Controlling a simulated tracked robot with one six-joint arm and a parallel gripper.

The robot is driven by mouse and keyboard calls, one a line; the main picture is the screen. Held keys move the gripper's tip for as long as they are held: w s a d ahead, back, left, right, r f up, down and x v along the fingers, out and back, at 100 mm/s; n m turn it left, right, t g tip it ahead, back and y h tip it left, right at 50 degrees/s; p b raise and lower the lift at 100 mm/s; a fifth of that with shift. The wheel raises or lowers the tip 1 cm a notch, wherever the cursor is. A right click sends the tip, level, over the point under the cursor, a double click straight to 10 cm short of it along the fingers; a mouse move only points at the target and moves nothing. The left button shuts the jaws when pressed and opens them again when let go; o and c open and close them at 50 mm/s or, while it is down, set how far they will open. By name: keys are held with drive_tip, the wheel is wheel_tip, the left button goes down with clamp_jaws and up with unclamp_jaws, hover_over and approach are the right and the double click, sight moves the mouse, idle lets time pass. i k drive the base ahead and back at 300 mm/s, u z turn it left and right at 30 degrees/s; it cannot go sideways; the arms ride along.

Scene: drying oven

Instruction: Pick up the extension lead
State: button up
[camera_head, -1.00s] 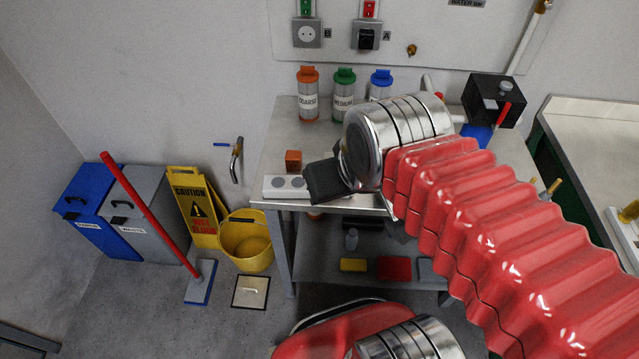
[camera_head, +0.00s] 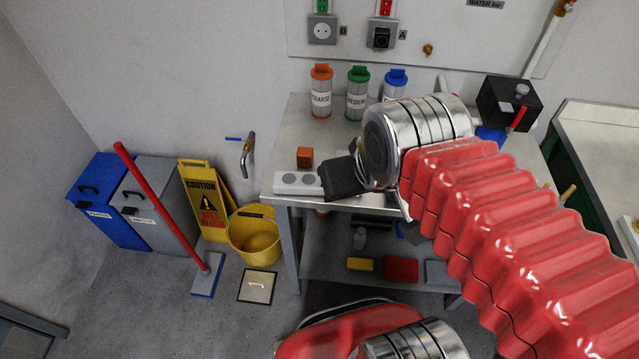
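The extension lead is a white bar with round grey sockets (camera_head: 296,181), lying along the front edge of the metal table (camera_head: 290,130). My gripper (camera_head: 338,179) is the dark block at the right end of the lead. It covers that end, so I cannot see its fingers or whether they are around the lead, on it or just above it. My red ribbed arm comes in from the lower right and hides the right part of the table.
A small orange block (camera_head: 304,156) sits just behind the lead. Orange, green and blue-lidded canisters (camera_head: 357,95) stand at the table's back. A black box (camera_head: 508,103) is at the right. A yellow bucket (camera_head: 254,238) and caution sign (camera_head: 208,205) stand left of the table.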

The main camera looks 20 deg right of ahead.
sight(294, 182)
drive_tip(key=u, duration=2.1)
drive_tip(key=k, duration=0.45)
drive_tip(key=z, duration=0.5)
